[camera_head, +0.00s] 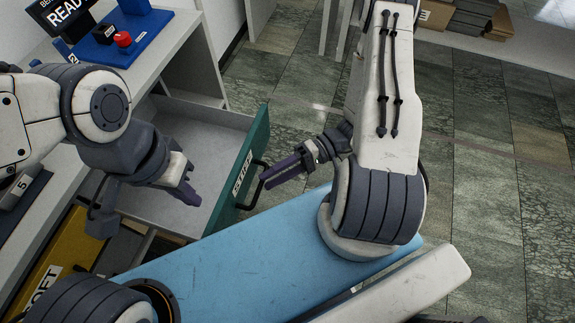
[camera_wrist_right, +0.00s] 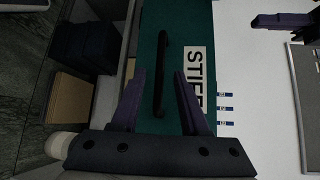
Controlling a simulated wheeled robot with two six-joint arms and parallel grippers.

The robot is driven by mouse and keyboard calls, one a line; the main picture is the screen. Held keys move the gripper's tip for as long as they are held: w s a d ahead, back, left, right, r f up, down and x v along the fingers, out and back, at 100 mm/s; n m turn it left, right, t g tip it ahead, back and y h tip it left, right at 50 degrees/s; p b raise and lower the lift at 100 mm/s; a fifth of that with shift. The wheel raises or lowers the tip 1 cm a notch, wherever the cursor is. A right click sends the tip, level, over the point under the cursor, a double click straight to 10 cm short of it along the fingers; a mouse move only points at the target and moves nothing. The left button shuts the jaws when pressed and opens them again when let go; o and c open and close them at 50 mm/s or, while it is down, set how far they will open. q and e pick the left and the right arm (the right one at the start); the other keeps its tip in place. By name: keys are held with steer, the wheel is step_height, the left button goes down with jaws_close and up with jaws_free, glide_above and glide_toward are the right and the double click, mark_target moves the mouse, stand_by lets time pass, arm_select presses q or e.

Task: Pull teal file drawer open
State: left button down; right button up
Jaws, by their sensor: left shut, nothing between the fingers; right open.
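The teal file drawer (camera_head: 236,192) stands pulled out from the white cabinet, its pale inside bare where visible. Its front carries a white label reading "STIFF" and a black bar handle (camera_head: 252,192). My right gripper (camera_head: 268,180) is open beside the handle on the outer side of the front. In the right wrist view the teal front (camera_wrist_right: 205,20) fills the middle, and the handle (camera_wrist_right: 161,70) lies between the lines of the two open fingers (camera_wrist_right: 159,78); contact cannot be told. My left gripper (camera_head: 190,192) is shut and empty above the drawer's inside.
A blue control box with a red button (camera_head: 122,39) and a "READY" display (camera_head: 62,12) sit on the cabinet top. A yellow drawer front (camera_head: 52,262) is at the lower left. Brown boxes (camera_head: 480,18) stand at the upper right. The tiled floor (camera_head: 490,150) on the right is clear.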

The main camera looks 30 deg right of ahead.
steer(key=d+r, duration=0.1)
steer(key=d, duration=0.6)
steer(key=shift+w, duration=0.25)
steer(key=s+a+r+n+h+p, duration=0.2)
steer(key=a+r+h+p, duration=0.2)
steer(key=r, duration=0.5)
steer(key=s+a+r+n+h+p, duration=0.2)
steer(key=a+r+h, duration=0.3)
steer(key=r, duration=0.5)
steer(key=s+a+r+n+h+p, duration=0.2)
steer(key=a+r+n+h+p, duration=0.2)
steer(key=r, duration=0.6)
steer(key=shift+s+a+r+t+h+p, duration=0.15)
steer(key=shift+a+t+h+p, duration=0.25)
steer(key=shift+h+p, duration=0.55)
